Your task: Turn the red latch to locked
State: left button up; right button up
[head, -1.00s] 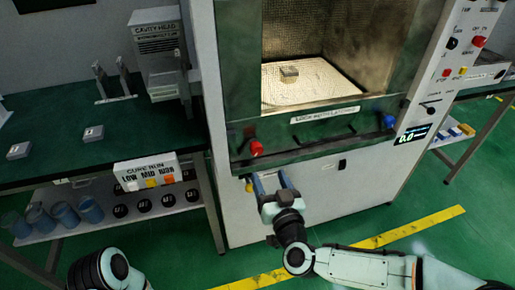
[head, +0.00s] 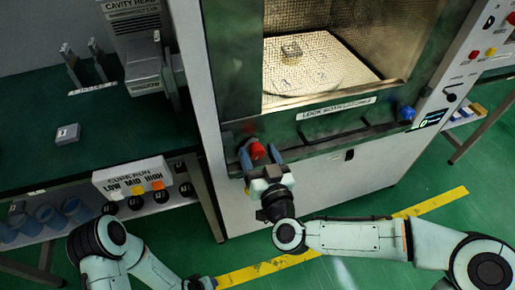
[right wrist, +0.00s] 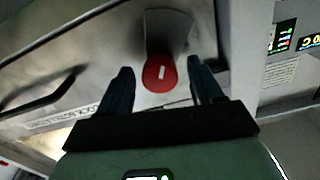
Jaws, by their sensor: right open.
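In the right wrist view the red latch (right wrist: 160,74) shows a short white mark that stands nearly upright. My right gripper (head: 261,154) is open, with its two blue fingers on either side of the red latch. In the right wrist view my right gripper's fingertips (right wrist: 158,66) flank the knob with a gap on each side. My left arm shows at the lower left of the head view, but its gripper fingers cannot be made out.
A blue latch (head: 406,113) is at the right end of the same panel, beyond the label plate (head: 336,108). A grey block (head: 291,50) sits on the tray (head: 325,75) inside the chamber. A green bench (head: 30,165) with a sign (head: 133,179) stands at left.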

jog(key=shift+s, duration=0.1)
jog(key=c, duration=1.1)
